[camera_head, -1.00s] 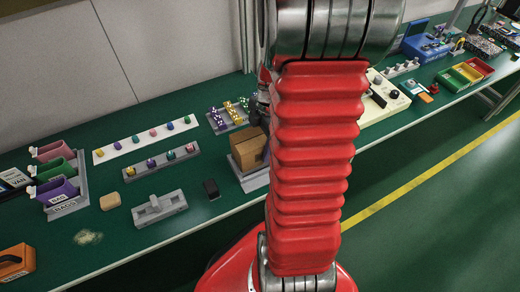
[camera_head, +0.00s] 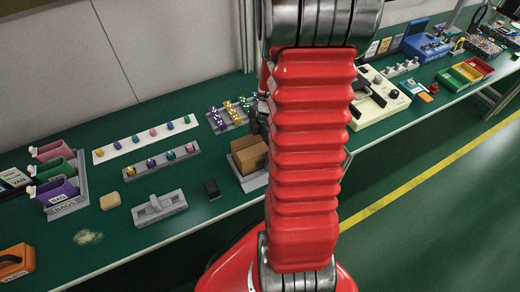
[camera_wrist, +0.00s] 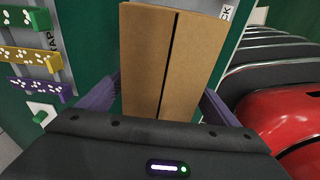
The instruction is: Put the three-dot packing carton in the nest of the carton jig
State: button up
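The packing carton (camera_head: 252,155) is a brown box. In the head view it is at the grey carton jig (camera_head: 236,168), just left of my red arm. My gripper (camera_head: 260,122) is above it, partly hidden by my arm. In the wrist view the carton (camera_wrist: 172,50) shows a dark seam along its top and stands between my two purple fingers (camera_wrist: 160,92). The fingertips meet its left and right sides, so the gripper looks shut on it. No dots show on the visible faces. The carton's underside and the floor of the nest are hidden.
A rack of dotted purple, yellow and green pieces (camera_head: 231,112) stands behind the jig. A small black block (camera_head: 211,188) and a grey fixture (camera_head: 159,207) lie to the left. A cream machine (camera_head: 378,100) is right of my arm. The bench front edge is close.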

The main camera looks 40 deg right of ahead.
jog(key=shift+r, duration=0.1)
notch_tip(320, 180, up, 12)
jog(key=d, duration=0.1)
jog(key=shift+s+d, duration=0.25)
jog(key=shift+d, duration=0.1)
dwell(0.3)
dwell(0.7)
jog(key=s+a+r+m+t, duration=0.1)
jog(key=a+r+m, duration=0.3)
jog(key=a, duration=0.4)
jog(key=s+a+r+m+t+h, duration=0.1)
jog(key=a+r+m+t, duration=0.1)
jog(key=a+r+m, duration=0.3)
jog(key=s+a+r+m+t, duration=0.1)
jog(key=a+r+m, duration=0.4)
jog(key=a, duration=0.6)
jog(key=shift+s+m+t+h, duration=0.35)
jog(key=shift+m+t+h, duration=0.05)
jog(key=shift+t, duration=0.1)
jog(key=shift+a, duration=0.1)
jog(key=shift+c, duration=0.4)
